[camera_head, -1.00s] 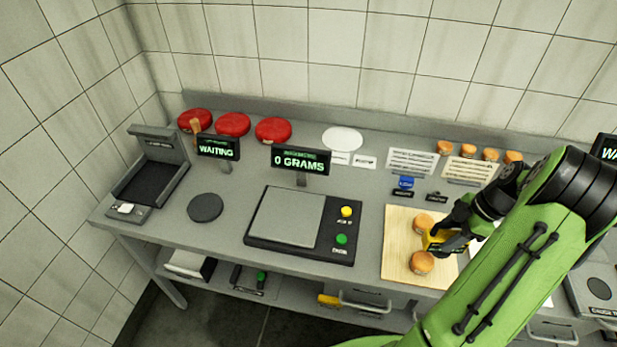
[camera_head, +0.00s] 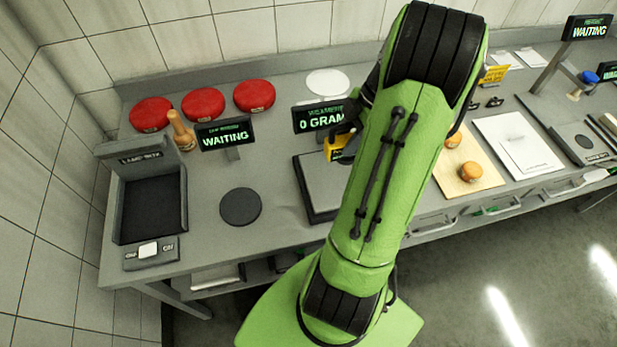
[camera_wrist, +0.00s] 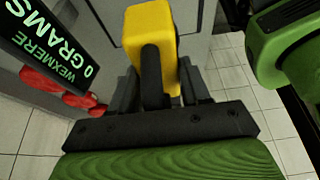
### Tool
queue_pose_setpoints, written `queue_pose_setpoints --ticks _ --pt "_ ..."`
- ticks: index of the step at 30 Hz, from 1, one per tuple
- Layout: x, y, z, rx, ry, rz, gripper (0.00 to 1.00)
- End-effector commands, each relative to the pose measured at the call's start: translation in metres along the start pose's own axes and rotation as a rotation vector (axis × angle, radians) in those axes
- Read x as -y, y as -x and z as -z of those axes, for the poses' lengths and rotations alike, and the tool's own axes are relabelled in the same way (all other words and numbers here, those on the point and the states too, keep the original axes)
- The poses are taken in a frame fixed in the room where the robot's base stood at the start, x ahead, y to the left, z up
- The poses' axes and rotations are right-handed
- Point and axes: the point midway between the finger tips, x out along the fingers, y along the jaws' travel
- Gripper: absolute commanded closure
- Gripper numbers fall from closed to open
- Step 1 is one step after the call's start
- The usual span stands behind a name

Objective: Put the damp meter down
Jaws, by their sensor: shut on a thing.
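The damp meter is a yellow and black device (camera_head: 334,150), held by my gripper (camera_head: 347,146) above the scale. In the wrist view the yellow body (camera_wrist: 150,27) sits between the dark fingers of my gripper (camera_wrist: 158,75), which are shut on it. In the head view my green arm hides part of the gripper and much of the scale. The scale (camera_head: 312,190) has a flat grey plate in a black frame, with a display (camera_head: 318,118) behind it reading grams. Whether the meter touches anything below cannot be told.
A round black pad (camera_head: 240,206) lies left of the scale, before a display (camera_head: 224,133) reading WAITING. Three red cheese wheels (camera_head: 203,104) stand at the back, near a wooden-handled tool (camera_head: 181,130). A wooden board (camera_head: 480,181) with small orange cheeses lies right.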

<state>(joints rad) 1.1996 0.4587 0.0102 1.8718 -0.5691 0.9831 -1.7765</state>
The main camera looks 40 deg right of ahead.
Motion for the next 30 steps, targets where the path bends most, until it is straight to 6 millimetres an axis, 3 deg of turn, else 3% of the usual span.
queue_pose_setpoints --ticks 17,28,29,30 --pt "0.001 -0.09 -0.036 -0.003 -0.004 0.002 1.0" --pt "0.0 -0.096 -0.04 0.001 -0.001 -0.002 1.0" --pt "0.001 -0.096 -0.04 0.001 -0.002 -0.001 0.5" --pt "0.001 -0.095 -0.04 0.0 -0.002 -0.001 0.44"
